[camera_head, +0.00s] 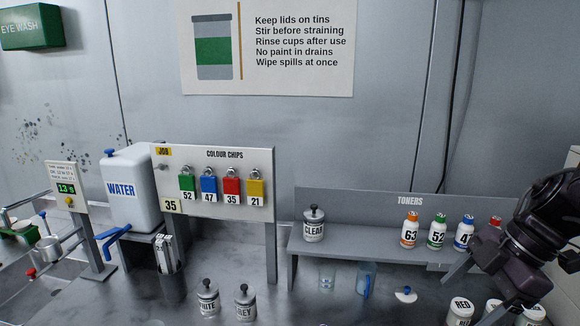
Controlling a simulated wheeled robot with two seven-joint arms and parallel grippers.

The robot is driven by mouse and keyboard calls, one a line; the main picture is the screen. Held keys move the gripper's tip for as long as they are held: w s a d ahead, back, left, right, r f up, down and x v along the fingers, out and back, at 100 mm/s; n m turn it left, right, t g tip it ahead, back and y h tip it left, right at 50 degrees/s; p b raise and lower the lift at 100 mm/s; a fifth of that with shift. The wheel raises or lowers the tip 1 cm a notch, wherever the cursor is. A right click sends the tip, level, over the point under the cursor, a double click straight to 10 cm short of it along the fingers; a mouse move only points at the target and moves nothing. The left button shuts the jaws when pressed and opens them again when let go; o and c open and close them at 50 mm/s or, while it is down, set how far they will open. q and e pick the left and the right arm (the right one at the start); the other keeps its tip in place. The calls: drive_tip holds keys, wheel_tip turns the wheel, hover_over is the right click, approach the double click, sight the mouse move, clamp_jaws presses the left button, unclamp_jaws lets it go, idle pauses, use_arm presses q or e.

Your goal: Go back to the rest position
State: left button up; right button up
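My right gripper (463,298) is at the right edge, its dark wrist coming in from the right. Its two grey fingers point down and left and are spread apart, with nothing seen held between them. They hang in front of the right end of the toner shelf (345,247), above and around the area of the jar marked RED (461,310). Whether a finger touches a jar I cannot tell. The arm partly hides the rightmost toner bottles. My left gripper is not in view.
A CLEAR jar (313,226) and numbered toner bottles (410,232) stand on the shelf. A blue cup (366,279) and a glass (327,279) stand below it. Two lidded jars (207,299) stand at the front. A water tank (130,190) and colour chip board (225,160) are left. The centre bench is mostly clear.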

drive_tip(key=w+a+f+m+t, duration=0.1)
drive_tip(key=w+a+f+t, duration=0.15)
drive_tip(key=f, duration=0.35)
drive_tip(key=w+a+f+m+t, duration=0.1)
drive_tip(key=a+f+m+t, duration=0.1)
drive_tip(key=a+f+t, duration=0.3)
drive_tip(key=w+f+m+t, duration=0.1)
drive_tip(key=w+f+t, duration=0.1)
drive_tip(key=f, duration=0.5)
drive_tip(key=s+a+f+m+g+h, duration=0.2)
drive_tip(key=s+f+m+g, duration=0.2)
drive_tip(key=s+m, duration=0.3)
drive_tip(key=s+a+f+m+g+h, duration=0.1)
drive_tip(key=s+f+m+g+h, duration=0.3)
drive_tip(key=s, duration=0.5)
wheel_tip(320, 180, down, 39)
drive_tip(key=s+y+b, duration=0.1)
drive_tip(key=s+b, duration=0.2)
drive_tip(key=b, duration=0.5)
drive_tip(key=s+d+f+g+b, duration=0.2)
drive_tip(key=s+f+b, duration=0.3)
drive_tip(key=s+f, duration=1.4)
wheel_tip(320, 180, down, 4)
drive_tip(key=shift+d, duration=0.55)
